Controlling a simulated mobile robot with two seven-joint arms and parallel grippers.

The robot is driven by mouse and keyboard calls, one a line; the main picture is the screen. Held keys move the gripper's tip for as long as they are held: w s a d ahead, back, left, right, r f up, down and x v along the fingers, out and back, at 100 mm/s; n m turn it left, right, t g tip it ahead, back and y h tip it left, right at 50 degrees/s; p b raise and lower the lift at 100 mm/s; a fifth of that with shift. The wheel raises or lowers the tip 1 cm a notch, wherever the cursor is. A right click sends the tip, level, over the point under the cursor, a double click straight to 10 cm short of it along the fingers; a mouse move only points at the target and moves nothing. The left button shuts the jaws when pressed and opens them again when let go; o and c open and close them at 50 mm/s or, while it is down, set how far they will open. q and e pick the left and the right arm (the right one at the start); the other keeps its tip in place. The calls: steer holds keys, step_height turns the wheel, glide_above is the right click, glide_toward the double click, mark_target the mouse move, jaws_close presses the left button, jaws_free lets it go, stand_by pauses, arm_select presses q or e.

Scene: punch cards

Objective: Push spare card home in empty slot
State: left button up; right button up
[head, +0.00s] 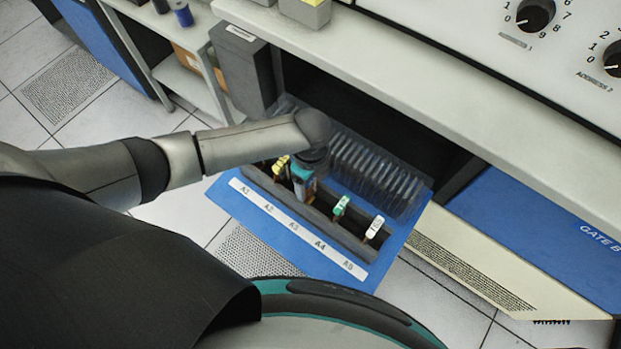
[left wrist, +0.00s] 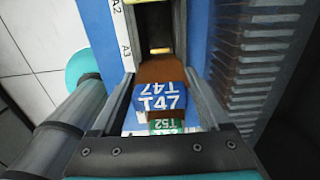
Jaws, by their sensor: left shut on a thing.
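The blue-handled card marked T47 (left wrist: 162,102) is between the fingers of my left gripper (left wrist: 160,88), which is shut on it. Its brown board shows below the handle, over the dark slot row; how deep it sits is hidden. In the head view my left gripper (head: 306,164) reaches down onto the blue card (head: 302,189) near label A3. The card rack (head: 227,191) is a blue drawer with labels A1 to A5. A green card (head: 341,206) stands near A4, and a white card (head: 375,227) near A5. A yellow card (head: 281,164) is partly behind my gripper. My right gripper is out of view.
A ribbed grey row (head: 375,170) lies right behind the slots. The counter edge (head: 420,105) overhangs the drawer's back. A dark grey box (head: 243,68) stands at the drawer's far left corner. Open floor lies left of the drawer.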

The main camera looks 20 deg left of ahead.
mark_target(310, 189)
arm_select(q)
steer(key=shift+f+b, duration=1.25)
steer(key=shift+f, duration=0.6)
stand_by(0.5)
steer(key=o, duration=1.2)
steer(key=shift+s, duration=0.1)
step_height(310, 189, up, 15)
steer(key=p, duration=0.5)
steer(key=shift+r, duration=0.2)
